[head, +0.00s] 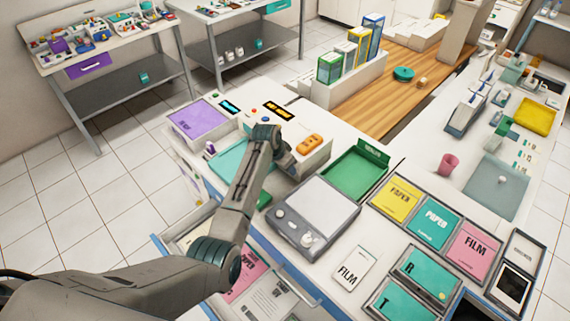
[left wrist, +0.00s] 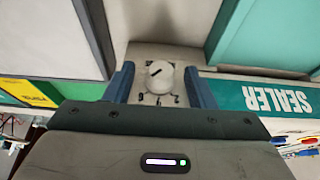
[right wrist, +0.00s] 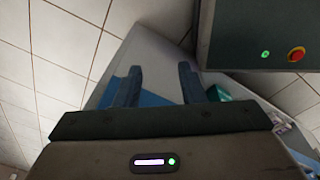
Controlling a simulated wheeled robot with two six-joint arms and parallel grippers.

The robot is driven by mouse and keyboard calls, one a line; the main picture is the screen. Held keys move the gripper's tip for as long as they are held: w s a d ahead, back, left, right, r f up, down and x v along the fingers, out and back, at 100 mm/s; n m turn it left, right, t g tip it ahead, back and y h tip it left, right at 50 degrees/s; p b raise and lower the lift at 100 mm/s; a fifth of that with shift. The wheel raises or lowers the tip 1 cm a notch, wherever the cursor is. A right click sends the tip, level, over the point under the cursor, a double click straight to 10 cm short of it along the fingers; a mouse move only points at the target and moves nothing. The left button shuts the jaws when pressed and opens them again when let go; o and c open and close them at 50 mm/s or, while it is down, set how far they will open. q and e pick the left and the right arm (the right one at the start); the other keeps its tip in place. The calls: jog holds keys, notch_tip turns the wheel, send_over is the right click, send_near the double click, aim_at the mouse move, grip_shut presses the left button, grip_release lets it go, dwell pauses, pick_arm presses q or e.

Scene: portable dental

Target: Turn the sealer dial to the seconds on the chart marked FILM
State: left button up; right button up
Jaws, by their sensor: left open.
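The sealer dial (left wrist: 160,78) is a round white knob with a dark pointer mark, and printed numbers show along its lower side in the left wrist view. My left gripper (left wrist: 160,84) is open, with one blue-grey finger on each side of the dial; a small gap shows at each side. A teal strip reading SEALER (left wrist: 275,99) appears upside down beside it. In the head view my left arm hides the dial. A white card marked FILM (head: 354,268) lies on the counter; its small print is unreadable. My right gripper (right wrist: 160,82) is open and empty.
A grey device with knobs (head: 315,215) stands in front of a green tray (head: 355,175). Yellow, teal and pink folders (head: 474,247) lie to the right. An open drawer (head: 265,285) juts out below the counter. An orange item (head: 310,144) sits behind my left arm.

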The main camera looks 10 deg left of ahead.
pick_arm(q)
jog(key=shift+w, duration=0.15)
jog(key=c, duration=1)
jog(key=shift+o, duration=0.2)
